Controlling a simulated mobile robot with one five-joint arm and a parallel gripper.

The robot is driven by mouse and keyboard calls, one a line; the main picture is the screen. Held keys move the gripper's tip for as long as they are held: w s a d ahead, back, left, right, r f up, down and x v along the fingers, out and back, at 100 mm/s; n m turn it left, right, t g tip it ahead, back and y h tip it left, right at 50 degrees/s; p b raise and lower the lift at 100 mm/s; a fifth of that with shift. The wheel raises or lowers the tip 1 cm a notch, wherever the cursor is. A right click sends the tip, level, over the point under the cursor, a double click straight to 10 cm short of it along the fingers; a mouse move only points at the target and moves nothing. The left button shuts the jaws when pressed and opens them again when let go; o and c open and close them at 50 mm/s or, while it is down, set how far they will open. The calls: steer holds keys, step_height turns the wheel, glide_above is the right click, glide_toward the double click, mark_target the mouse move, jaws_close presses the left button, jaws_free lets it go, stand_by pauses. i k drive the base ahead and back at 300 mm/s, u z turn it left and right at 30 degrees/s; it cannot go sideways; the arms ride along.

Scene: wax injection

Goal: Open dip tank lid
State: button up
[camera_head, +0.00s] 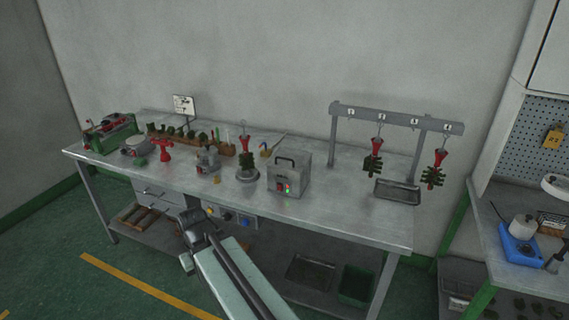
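A grey metal box with a dark carry-type handle on top (290,172) stands on the middle of the workbench. It has red and green lights on its front. It looks like the dip tank, with its top closed, though no label is readable. My arm comes up from the bottom of the picture, and my gripper (192,228) is at its far end, in front of the bench's front edge. It is left of and lower in the picture than the box, and apart from it. The fingers are too small and dark to tell whether they are open.
The metal workbench (330,210) holds a red-and-green wax tree on a stand (246,165), a small grey device (207,160) and a red tool (161,150). A rack (395,117) with two hanging wax trees stands at right, above a shallow tray (397,190). Bench space before the tray is clear.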

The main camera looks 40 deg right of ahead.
mark_target(290, 155)
steer(key=z, duration=0.1)
steer(key=i, duration=0.9)
steer(key=u, duration=0.1)
